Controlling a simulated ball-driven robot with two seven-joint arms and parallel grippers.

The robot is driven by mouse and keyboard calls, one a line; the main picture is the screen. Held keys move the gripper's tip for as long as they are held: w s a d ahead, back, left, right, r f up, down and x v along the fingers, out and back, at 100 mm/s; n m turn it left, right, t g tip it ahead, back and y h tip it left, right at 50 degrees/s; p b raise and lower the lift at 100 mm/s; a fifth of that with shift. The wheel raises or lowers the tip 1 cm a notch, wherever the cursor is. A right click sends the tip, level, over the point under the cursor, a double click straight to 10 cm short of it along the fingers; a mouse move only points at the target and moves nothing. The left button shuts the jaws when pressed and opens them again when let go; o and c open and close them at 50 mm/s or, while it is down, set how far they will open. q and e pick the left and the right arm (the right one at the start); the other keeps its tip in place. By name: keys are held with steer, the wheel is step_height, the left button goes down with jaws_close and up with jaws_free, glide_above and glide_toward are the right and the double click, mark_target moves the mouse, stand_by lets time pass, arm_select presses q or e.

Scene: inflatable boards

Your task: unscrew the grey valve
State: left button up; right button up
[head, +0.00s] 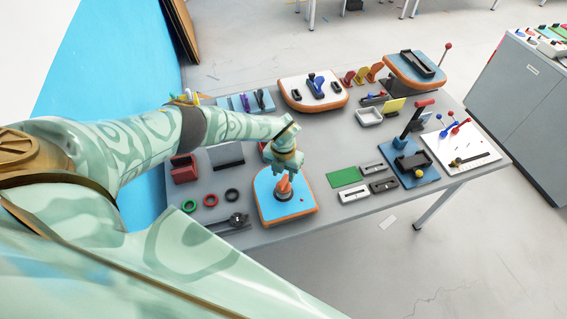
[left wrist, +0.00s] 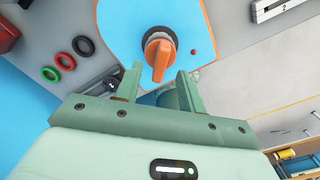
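A blue board (head: 264,207) with an orange rim lies at the table's near edge. On it stands an orange handle (head: 284,186) with a dark grey round base (left wrist: 158,36). A pale grey bit beside my finger in the left wrist view is too hidden to identify as the valve. My left gripper (head: 285,165) is just above the orange handle, pointing down. In the left wrist view its fingers (left wrist: 160,72) are apart, with the lower end of the orange handle (left wrist: 158,58) showing between them and gaps on both sides. I cannot tell the depth. My right gripper is not in view.
Green, red and black rings (head: 210,200) lie left of the board. A green plate (head: 344,177) and black-and-white blocks lie to its right. Other boards stand further back, among them a blue one with a red-handled lever (head: 409,170). A grey cabinet (head: 528,105) stands right.

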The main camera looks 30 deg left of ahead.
mark_target(284, 180)
arm_select(q)
steer(key=shift+s+d, duration=0.1)
steer(key=shift+f, duration=0.1)
steer(key=shift+f+b, duration=2)
steer(key=shift+f, duration=0.3)
steer(key=shift+r, duration=0.1)
jaws_close()
